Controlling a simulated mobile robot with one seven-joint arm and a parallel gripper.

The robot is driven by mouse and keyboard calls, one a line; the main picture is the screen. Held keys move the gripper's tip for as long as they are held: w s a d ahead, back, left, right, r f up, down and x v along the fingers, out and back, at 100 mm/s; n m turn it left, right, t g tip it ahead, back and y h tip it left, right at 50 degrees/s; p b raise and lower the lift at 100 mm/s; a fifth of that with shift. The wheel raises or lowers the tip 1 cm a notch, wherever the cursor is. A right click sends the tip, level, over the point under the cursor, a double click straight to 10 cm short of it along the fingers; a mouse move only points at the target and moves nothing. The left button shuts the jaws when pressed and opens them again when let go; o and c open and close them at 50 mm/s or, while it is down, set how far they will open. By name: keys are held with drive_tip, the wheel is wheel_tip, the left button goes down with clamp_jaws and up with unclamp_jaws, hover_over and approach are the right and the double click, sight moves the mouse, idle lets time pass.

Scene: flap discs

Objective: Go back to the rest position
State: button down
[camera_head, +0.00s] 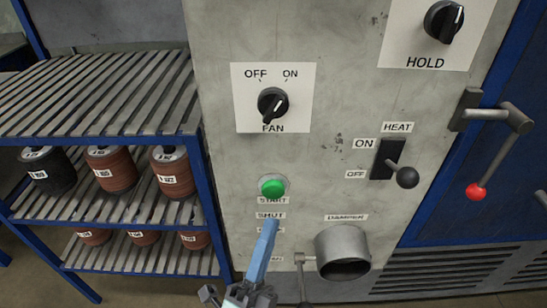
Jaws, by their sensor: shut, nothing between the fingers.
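My gripper (267,232) is at the bottom centre, with its light-blue fingers together and pointing up at the grey control panel (225,170). Nothing shows between the fingers. The fingertips are just below the green START button (272,187) and overlap the SHUT label (272,215) in the picture. I cannot tell whether they touch the panel. The fingers partly hide the labels below SHUT. The rest position itself is not marked in view.
A black FAN knob (272,104) and a HEAT lever (406,177), down near OFF, stick out. A metal pipe (343,252) and a small lever (302,276) stand right of my gripper. A rack (100,215) with several rolls stands left.

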drive_tip(key=w+a+r+n+t+y, duration=0.1)
drive_tip(key=r+n+y, duration=0.2)
drive_tip(key=r, duration=0.4)
drive_tip(key=w+a+r+n+t+y, duration=0.1)
drive_tip(key=w+r+n+y, duration=0.1)
drive_tip(key=r, duration=0.6)
drive_tip(key=w+a+r+n+t+y, duration=0.1)
drive_tip(key=w+a+r+n+y, duration=0.1)
drive_tip(key=r+n+y, duration=0.2)
wheel_tip(320, 180, up, 4)
drive_tip(key=shift+w+f+n+t+y, duration=0.1)
drive_tip(key=shift+n+t+y, duration=0.3)
drive_tip(key=shift+n, duration=0.7)
drive_tip(key=s+d+r+n, duration=0.2)
drive_tip(key=s+r+n, duration=0.3)
drive_tip(key=r, duration=0.5)
drive_tip(key=s+d+r+n, duration=0.3)
drive_tip(key=s+r+n, duration=0.15)
drive_tip(key=r, duration=0.55)
wheel_tip(320, 180, up, 21)
drive_tip(key=p, duration=2.1)
drive_tip(key=shift+s+a+g, duration=0.15)
drive_tip(key=shift+g, duration=0.15)
